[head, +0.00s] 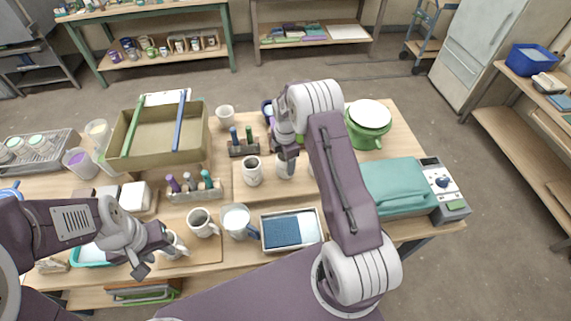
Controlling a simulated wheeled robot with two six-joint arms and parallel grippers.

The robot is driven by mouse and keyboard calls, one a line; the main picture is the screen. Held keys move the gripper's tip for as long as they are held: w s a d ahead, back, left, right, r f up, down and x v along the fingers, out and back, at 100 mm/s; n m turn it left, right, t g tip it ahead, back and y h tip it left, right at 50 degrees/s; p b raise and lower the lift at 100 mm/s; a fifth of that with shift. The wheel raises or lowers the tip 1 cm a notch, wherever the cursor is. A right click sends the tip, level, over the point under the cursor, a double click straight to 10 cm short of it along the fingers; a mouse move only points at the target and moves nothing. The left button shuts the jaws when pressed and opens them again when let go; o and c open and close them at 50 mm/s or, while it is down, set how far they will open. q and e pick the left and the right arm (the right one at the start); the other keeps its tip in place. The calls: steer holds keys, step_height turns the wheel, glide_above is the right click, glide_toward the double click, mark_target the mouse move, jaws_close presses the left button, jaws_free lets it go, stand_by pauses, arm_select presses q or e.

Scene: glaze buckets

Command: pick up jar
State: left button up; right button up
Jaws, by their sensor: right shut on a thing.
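My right gripper (286,157) points down over the wooden board in the middle of the table. It is shut on a small white jar (285,171), whose top is partly hidden by the fingers. I cannot tell whether the jar touches the board. My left gripper (158,262) is low at the front left of the table, with its fingers apart. A white vessel (177,246) stands right beside it, partly hidden by it.
White mugs (251,172) and (202,224) stand near the grippers. A tool block (193,191), a tray with a blue cloth (290,231), an olive bin (160,150), a green pot (369,123) and a teal bundle (396,186) crowd the table.

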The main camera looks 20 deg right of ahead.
step_height(320, 180, up, 3)
steer(key=shift+w+b, duration=0.1)
steer(key=shift+b, duration=0.3)
steer(key=s+d+r+b, duration=0.2)
steer(key=s+d+r, duration=0.3)
steer(key=s, duration=0.5)
steer(key=shift+s+d+r, duration=0.15)
steer(key=shift+s+r, duration=0.2)
steer(key=shift+r, duration=0.75)
